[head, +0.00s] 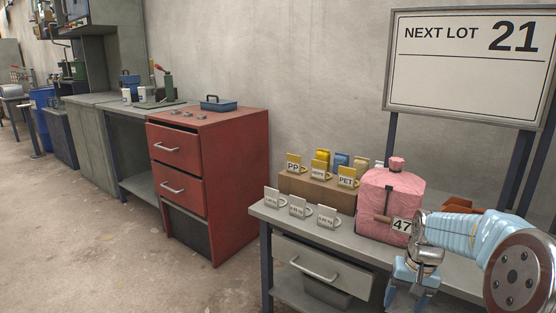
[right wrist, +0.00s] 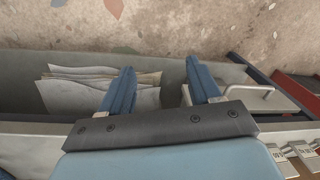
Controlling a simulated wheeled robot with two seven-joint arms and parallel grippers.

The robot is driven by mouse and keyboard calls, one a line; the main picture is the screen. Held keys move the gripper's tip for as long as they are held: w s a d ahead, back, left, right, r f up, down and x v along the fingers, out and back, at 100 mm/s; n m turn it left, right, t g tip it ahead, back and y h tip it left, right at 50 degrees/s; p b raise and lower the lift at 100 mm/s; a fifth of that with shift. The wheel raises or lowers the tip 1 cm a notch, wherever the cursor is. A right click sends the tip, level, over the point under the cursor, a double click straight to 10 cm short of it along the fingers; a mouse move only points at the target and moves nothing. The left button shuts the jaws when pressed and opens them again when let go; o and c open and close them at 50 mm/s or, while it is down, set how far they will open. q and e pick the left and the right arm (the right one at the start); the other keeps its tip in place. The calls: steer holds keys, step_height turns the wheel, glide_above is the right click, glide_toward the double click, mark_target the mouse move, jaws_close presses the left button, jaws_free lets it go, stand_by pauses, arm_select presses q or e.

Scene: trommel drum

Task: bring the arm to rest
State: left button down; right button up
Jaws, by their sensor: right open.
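My right arm comes in from the right edge of the head view. Its right gripper (head: 412,290) points downward by the front edge of the grey bench (head: 340,232), to the right of the drawer. In the right wrist view the two blue fingers of this gripper (right wrist: 160,78) stand apart with nothing between them. My left arm and gripper are not in view.
A pink sack (head: 388,195) tagged 47 stands on the bench close to my arm. Flat pale sheets (right wrist: 95,90) lie in a grey compartment below my fingers. A red cabinet (head: 220,180) stands left; floor in front is clear.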

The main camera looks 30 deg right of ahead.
steer(key=w+a+f+n+y, duration=0.15)
steer(key=w+a+f, duration=0.25)
steer(key=a+f, duration=0.45)
steer(key=w+a+f+n, duration=0.2)
steer(key=w+a+f, duration=0.3)
steer(key=a+f, duration=0.4)
steer(key=s+a+f+n, duration=0.1)
steer(key=s+a+f, duration=0.2)
steer(key=a, duration=0.4)
steer(key=s+a+f+n+y, duration=0.1)
steer(key=s+a+f, duration=0.2)
steer(key=a+f, duration=0.3)
steer(key=s+a+f+n+y, duration=0.1)
steer(key=s+a+f, duration=0.2)
steer(key=a+f, duration=0.2)
steer(key=a, duration=0.3)
steer(key=shift+s+a+f+n, duration=0.2)
steer(key=shift+s+f+n, duration=0.05)
steer(key=shift+s+n, duration=0.1)
